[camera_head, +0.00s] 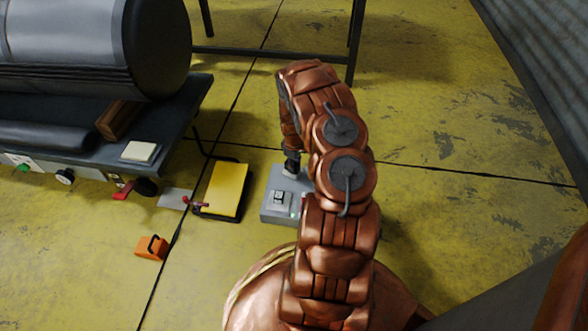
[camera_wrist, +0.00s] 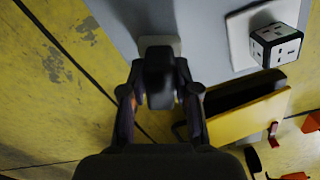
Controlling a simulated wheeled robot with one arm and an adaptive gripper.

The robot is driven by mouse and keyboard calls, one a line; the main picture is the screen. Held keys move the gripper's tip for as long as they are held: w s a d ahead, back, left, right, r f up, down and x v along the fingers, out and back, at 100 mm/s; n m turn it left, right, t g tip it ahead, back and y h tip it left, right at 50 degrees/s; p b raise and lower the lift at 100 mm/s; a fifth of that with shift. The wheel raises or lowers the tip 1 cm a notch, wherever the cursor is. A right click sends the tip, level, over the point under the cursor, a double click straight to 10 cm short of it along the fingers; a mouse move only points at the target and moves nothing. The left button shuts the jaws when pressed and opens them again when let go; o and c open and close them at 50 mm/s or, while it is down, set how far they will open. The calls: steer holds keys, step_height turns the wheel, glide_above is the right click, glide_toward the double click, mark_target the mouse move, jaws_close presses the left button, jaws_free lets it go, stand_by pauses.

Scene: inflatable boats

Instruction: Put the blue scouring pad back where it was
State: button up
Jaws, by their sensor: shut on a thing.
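My gripper (camera_head: 291,168) reaches down over the far end of a grey box (camera_head: 270,214) on the yellow floor. In the wrist view, my gripper (camera_wrist: 160,92) is shut on a dark block-like thing (camera_wrist: 159,78) between its fingers. Its colour is too dark for me to tell whether it is the blue scouring pad. A small pale piece (camera_wrist: 160,43) shows just beyond it, against the grey surface (camera_wrist: 205,30); I cannot tell whether they touch. No clearly blue pad shows in either view.
A black-and-white socket cube (camera_wrist: 276,45) sits on a white plate on the grey box. A yellow panel (camera_head: 226,190) in a dark frame lies left of the box. An orange block (camera_head: 151,248) is farther left. A dark bench (camera_head: 185,105) stands at upper left. Floor to the right is clear.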

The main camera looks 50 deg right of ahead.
steer(key=shift+f, duration=0.45)
steer(key=shift+f, duration=0.1)
steer(key=o, duration=1)
